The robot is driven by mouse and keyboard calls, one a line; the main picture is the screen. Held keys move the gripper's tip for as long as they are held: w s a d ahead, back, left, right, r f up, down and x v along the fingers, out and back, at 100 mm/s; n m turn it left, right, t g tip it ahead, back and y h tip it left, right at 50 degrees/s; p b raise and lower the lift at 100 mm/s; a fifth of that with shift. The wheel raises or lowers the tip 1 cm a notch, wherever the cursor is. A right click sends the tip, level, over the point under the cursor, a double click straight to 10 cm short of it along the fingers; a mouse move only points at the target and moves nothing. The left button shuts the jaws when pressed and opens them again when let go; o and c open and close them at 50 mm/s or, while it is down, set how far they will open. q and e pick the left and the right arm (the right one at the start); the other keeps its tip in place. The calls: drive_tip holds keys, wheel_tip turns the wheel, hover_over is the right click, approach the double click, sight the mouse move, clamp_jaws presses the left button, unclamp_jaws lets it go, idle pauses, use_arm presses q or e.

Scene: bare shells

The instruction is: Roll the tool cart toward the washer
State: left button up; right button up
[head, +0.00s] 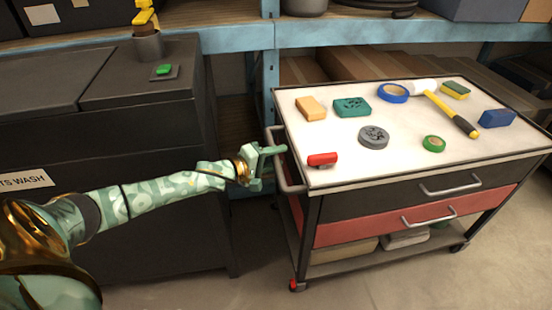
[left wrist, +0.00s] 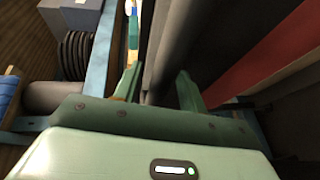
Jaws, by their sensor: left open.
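The tool cart (head: 335,180) stands at the right, with a white top, dark and red drawers and a grey push handle (head: 290,187) on its left end. My left gripper (head: 270,165) is open at the cart's handle. In the left wrist view, a dark grey bar (left wrist: 172,45), seemingly the handle, runs up between the open fingers (left wrist: 158,88); I cannot tell whether they touch it. My right gripper is out of view.
On the cart top lie a red tool (head: 322,159), a yellow-handled hammer (head: 452,115), tape rolls and sponges. A blue shelf rack (head: 235,38) stands behind. A narrow gap separates washer and cart. Bare floor (head: 250,285) shows in front.

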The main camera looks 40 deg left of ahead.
use_arm(q)
clamp_jaws()
drive_tip(key=shift+s+a+p, duration=0.2)
drive_tip(key=shift+p, duration=0.1)
drive_tip(key=s+a+p, duration=0.1)
drive_tip(key=s+a, duration=0.2)
drive_tip(key=shift+s+p, duration=0.25)
drive_tip(key=shift+p, duration=0.1)
unclamp_jaws()
drive_tip(key=shift+w+d, duration=0.2)
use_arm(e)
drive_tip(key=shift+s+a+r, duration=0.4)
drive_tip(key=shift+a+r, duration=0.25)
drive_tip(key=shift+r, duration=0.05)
